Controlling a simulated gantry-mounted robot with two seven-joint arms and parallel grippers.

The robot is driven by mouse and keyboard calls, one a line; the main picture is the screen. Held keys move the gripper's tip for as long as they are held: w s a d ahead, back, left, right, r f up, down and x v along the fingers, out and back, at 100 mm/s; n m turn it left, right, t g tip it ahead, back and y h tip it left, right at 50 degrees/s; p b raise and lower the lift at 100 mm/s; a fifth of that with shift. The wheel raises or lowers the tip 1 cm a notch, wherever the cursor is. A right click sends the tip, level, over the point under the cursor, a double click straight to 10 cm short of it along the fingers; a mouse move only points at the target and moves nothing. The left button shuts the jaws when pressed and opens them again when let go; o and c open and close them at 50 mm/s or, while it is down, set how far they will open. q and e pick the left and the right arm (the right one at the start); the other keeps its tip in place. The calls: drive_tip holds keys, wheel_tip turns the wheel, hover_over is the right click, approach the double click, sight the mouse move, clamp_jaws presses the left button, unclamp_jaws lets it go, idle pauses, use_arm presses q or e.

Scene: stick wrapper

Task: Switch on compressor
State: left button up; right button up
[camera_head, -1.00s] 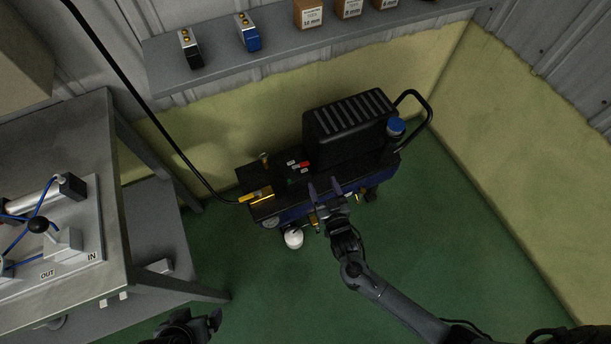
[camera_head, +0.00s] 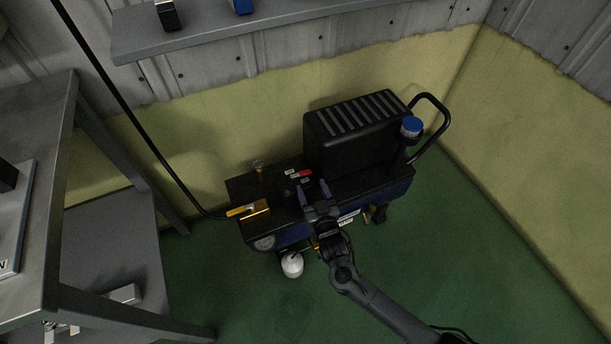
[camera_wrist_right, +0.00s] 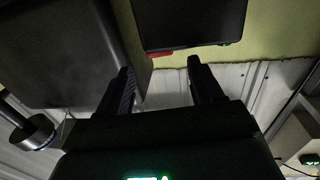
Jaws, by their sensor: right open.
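The compressor (camera_head: 360,145) stands on the green floor against the wall. It has a black ribbed housing, a dark blue tank and a black top plate. On that plate, left of the housing, are a red control (camera_head: 306,173) and a green one (camera_head: 289,193) beside small white labels. My right gripper (camera_head: 314,188) is open and empty, its fingers over the front of the plate close to these controls. In the right wrist view, the open fingers (camera_wrist_right: 158,68) point toward a dark panel with a bit of red (camera_wrist_right: 160,52) at its edge. My left gripper is out of view.
A brass valve with a yellow lever (camera_head: 249,210) and a black hose sit at the plate's left end. A blue-capped part (camera_head: 411,127) and a handle (camera_head: 440,115) are at the right. A grey table (camera_head: 40,120) stands left; a shelf (camera_head: 290,22) hangs above. Open floor lies in front.

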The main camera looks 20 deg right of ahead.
sight(306, 174)
drive_tip(key=w+b, duration=0.1)
drive_tip(key=w, duration=0.1)
drive_tip(key=w+b, duration=0.2)
drive_tip(key=w, duration=0.1)
drive_tip(key=shift+w+d+f, duration=0.15)
drive_tip(key=shift+w+d, duration=0.05)
drive_tip(key=shift+w, duration=0.05)
drive_tip(key=shift+w+b, duration=0.3)
drive_tip(key=shift+w, duration=0.55)
drive_tip(key=shift+c, duration=0.3)
